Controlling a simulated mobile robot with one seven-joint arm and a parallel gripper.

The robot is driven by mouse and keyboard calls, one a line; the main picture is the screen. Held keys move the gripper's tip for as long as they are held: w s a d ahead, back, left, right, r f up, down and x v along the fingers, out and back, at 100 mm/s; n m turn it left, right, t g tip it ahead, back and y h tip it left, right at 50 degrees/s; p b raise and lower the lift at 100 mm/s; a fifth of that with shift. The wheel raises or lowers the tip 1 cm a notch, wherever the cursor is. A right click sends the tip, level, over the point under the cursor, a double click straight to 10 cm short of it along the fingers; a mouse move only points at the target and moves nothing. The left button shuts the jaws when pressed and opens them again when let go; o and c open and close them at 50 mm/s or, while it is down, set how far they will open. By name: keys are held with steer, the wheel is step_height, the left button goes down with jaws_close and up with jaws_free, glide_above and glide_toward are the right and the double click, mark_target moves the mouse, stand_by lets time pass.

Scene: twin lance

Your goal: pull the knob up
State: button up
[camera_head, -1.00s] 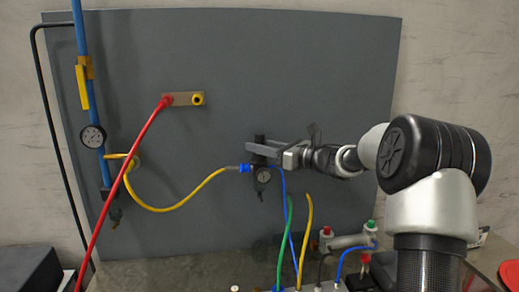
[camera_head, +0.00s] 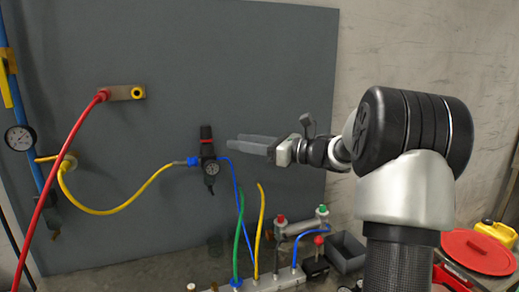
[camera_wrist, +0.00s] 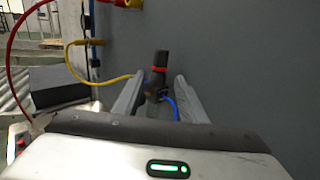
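Neither finger touches the knob.
A yellow hose (camera_head: 115,208) joins the regulator from the left, and a blue hose (camera_head: 237,178) leaves it on the right. A red hose (camera_head: 65,150) hangs from a brass block (camera_head: 126,92). Valves and fittings stand on the bench below. Panel space right of the regulator is clear.

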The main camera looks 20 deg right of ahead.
steer(key=v, duration=0.5)
stand_by(0.3)
